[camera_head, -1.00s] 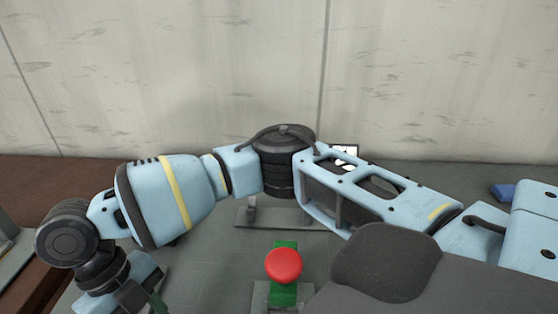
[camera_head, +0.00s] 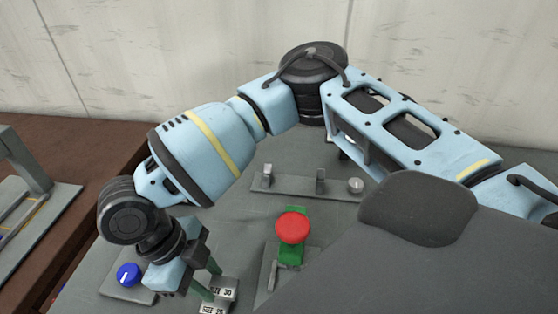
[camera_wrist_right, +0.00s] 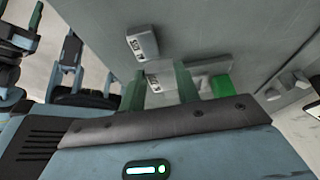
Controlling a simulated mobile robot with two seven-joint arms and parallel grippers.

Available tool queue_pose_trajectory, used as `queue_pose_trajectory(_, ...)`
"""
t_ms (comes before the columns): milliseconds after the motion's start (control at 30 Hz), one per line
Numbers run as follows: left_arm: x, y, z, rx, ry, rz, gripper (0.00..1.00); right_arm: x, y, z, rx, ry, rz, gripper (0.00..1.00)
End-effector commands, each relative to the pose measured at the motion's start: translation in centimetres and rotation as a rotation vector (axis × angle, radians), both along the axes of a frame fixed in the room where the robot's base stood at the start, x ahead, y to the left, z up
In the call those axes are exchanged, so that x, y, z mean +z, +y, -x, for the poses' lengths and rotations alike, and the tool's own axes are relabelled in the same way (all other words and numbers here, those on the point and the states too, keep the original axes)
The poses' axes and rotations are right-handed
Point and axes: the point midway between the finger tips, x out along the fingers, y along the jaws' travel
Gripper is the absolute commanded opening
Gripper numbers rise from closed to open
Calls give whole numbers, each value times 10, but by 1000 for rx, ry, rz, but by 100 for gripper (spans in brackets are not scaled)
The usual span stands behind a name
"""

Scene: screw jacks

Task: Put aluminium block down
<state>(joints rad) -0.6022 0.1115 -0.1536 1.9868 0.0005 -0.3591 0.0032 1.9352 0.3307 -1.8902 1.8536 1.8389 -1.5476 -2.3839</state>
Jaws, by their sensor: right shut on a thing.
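My right gripper (camera_head: 208,282) is low at the left of the head view, its green fingers pointing down toward the grey table. It is shut on the aluminium block (camera_head: 224,286), a small grey block with a white size label. In the right wrist view the block (camera_wrist_right: 158,82) sits between the green fingers. I cannot tell whether it touches the table. A second labelled grey block (camera_head: 208,309) is close beside it, cut by the frame's bottom edge. It also shows in the wrist view (camera_wrist_right: 142,43). Parts of my left arm may show at the wrist view's left edge; its jaws are unclear.
A blue knob (camera_head: 129,274) on a grey plate is just left of the gripper. A red button (camera_head: 293,228) on a green body stands to the right. A grey fixture bar (camera_head: 300,188) lies behind. A grey stand (camera_head: 40,215) is on the brown surface at left.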

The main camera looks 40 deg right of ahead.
Motion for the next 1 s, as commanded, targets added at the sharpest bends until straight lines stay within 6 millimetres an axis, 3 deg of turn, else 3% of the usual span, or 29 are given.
queue_pose_trajectory(33, 10, 0, -7, 0, -19, 0, 54, 7, -9, 9, 0, -10, 2, 8)
queue_pose_trajectory(400, 41, 5, -29, -7, -91, -13, 54, 5, -57, 66, 0, -10, 1, 8)
queue_pose_trajectory(700, 39, 9, -28, -13, -89, -22, 54, 0, -65, 77, 0, -1, -1, 8)
queue_pose_trajectory(833, 48, 9, -36, -12, -113, -22, 54, 3, -73, 85, 0, -6, 1, 8)
queue_pose_trajectory(1000, 53, 9, -40, -9, -128, -21, 54, -23, -73, 86, -1, -4, 3, 8)
